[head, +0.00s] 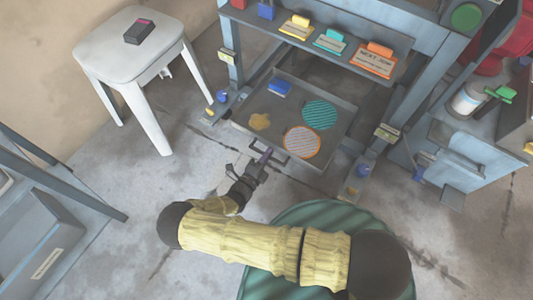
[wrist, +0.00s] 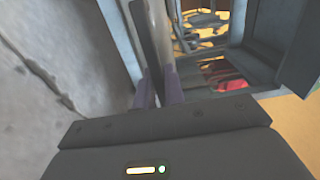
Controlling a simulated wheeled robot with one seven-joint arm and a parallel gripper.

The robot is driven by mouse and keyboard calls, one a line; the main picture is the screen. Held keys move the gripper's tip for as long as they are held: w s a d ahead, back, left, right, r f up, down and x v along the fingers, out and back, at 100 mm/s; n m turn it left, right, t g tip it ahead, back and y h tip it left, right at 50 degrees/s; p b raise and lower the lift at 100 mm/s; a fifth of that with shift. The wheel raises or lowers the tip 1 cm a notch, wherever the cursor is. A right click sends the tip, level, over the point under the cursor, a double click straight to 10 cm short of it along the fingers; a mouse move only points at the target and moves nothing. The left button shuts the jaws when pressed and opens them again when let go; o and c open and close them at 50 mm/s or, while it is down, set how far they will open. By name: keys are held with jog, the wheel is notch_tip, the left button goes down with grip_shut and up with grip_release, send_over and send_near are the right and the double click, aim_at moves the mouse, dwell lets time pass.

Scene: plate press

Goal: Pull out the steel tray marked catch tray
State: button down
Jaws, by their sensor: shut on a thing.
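The steel tray (head: 252,95) sits low between the legs of the press, with its near edge and handle facing me. In it lie a blue block (head: 279,87), a yellow-brown patch (head: 260,121), a teal striped disc (head: 319,114) and a pale striped disc with an orange rim (head: 301,142). I cannot read a mark on the tray. My gripper (head: 264,157) is at the tray's handle, shut on it. In the wrist view, the purple fingertips of my gripper (wrist: 158,92) close around a bar, partly hidden by my gripper body.
A white stool (head: 130,52) with a dark box (head: 139,32) stands at the back left. A shelf with coloured tags (head: 330,41) spans the press above the tray. A grey cabinet (head: 455,155) stands at the right, a grey rack (head: 50,240) at the left. Floor before the tray is partly bare.

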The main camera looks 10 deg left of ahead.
jog(key=shift+a, duration=0.1)
jog(key=c, duration=1.5)
grip_release()
jog(key=shift+s, duration=0.1)
jog(key=b+v, duration=0.1)
jog(key=v, duration=1.6)
jog(key=shift+b, duration=0.3)
jog(key=shift+s, duration=0.15)
